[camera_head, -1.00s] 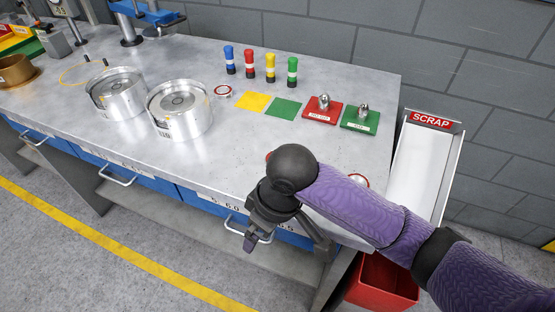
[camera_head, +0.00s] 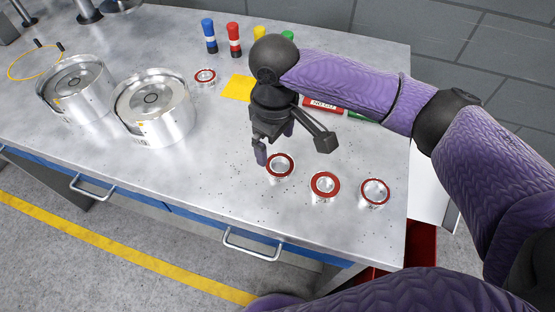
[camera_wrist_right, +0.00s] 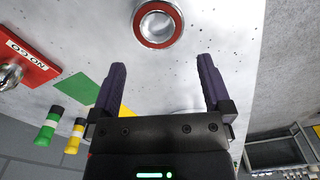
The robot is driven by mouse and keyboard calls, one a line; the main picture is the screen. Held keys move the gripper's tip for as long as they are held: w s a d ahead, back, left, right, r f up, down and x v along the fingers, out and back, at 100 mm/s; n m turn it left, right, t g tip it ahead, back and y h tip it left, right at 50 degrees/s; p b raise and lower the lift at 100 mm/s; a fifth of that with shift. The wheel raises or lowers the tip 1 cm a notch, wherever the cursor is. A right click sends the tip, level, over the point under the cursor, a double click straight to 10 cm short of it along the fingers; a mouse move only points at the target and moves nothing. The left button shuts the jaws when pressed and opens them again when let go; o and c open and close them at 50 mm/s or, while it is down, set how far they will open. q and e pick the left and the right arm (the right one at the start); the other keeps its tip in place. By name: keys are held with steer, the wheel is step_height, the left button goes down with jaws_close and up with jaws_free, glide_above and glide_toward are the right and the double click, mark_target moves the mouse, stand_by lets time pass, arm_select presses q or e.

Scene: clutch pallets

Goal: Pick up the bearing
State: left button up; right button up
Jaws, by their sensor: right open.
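Three bearings with red rings and silver bores stand in a row on the metal bench: a left one (camera_head: 280,166), a middle one (camera_head: 325,185) and a right one (camera_head: 375,192). Another similar bearing (camera_head: 205,77) lies farther back, near the coloured posts. My right gripper (camera_head: 293,150) is open and empty, above the bench by the left bearing. In the right wrist view one bearing (camera_wrist_right: 158,22) lies beyond the open fingertips (camera_wrist_right: 162,64), roughly centred between them. I cannot tell for sure which one it is. My left gripper is not in view.
Two silver clutch housings (camera_head: 153,106) (camera_head: 76,88) stand at the left of the bench. Coloured posts (camera_head: 234,40) stand behind. A red NO GO block (camera_wrist_right: 27,55) is partly hidden by my arm in the head view. A red bin (camera_head: 425,243) is below the right edge.

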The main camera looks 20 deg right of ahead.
mark_target(280, 169)
steer(key=f, duration=0.2)
steer(key=f+b, duration=0.1)
steer(key=f, duration=0.1)
steer(key=f+b, duration=0.1)
steer(key=f, duration=0.1)
steer(key=shift+s+d+f, duration=0.2)
steer(key=shift+s+d, duration=0.1)
steer(key=shift+d, duration=0.1)
steer(key=shift+r, duration=0.1)
steer(key=c, duration=1.2)
